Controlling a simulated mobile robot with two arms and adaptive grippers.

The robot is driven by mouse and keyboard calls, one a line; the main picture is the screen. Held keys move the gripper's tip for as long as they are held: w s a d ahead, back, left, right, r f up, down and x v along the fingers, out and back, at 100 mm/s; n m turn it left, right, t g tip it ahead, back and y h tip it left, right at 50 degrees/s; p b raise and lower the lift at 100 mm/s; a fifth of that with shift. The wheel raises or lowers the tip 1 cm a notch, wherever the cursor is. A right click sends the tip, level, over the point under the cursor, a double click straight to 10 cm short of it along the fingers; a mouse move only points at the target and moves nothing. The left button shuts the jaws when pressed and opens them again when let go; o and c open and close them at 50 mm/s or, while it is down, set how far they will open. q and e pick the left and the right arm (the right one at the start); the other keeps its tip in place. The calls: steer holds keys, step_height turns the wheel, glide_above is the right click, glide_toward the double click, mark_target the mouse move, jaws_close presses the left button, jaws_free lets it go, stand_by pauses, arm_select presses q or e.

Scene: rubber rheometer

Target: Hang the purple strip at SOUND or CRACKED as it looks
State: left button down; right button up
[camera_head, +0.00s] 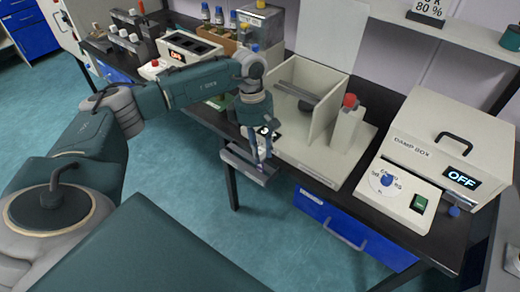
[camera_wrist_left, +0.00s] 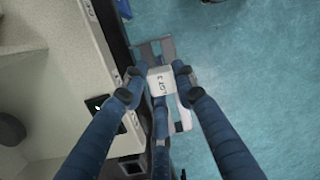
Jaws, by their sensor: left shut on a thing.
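My left gripper (camera_head: 264,152) is beyond the front edge of the bench, over the floor. In the left wrist view its fingertips (camera_wrist_left: 158,82) are shut on a white labelled piece (camera_wrist_left: 161,84) with small dark print, only partly readable. A flat grey bar (camera_head: 240,164) shows at the gripper's tip, and grey parts also show behind the labelled piece in the wrist view (camera_wrist_left: 168,48). A small purple patch (camera_head: 262,169) shows by the bar; I cannot tell whether it is the purple strip. No SOUND or CRACKED place can be made out. My right gripper is not in view.
An open-fronted beige cabinet (camera_head: 310,82) and a post with a red knob (camera_head: 349,101) stand beside the gripper. A DAMP BOX (camera_head: 450,135) reading OFF is at right. Bottles and instruments crowd the back left. A blue drawer (camera_head: 350,232) is below the bench.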

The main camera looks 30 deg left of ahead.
arm_select(q)
steer(key=shift+f+b, duration=1.8)
steer(key=shift+f, duration=0.65)
steer(key=c, duration=1.3)
jaws_free()
steer(key=shift+r, duration=0.1)
steer(key=shift+r+p, duration=1.8)
steer(key=shift+r, duration=1.2)
steer(key=shift+f, duration=0.1)
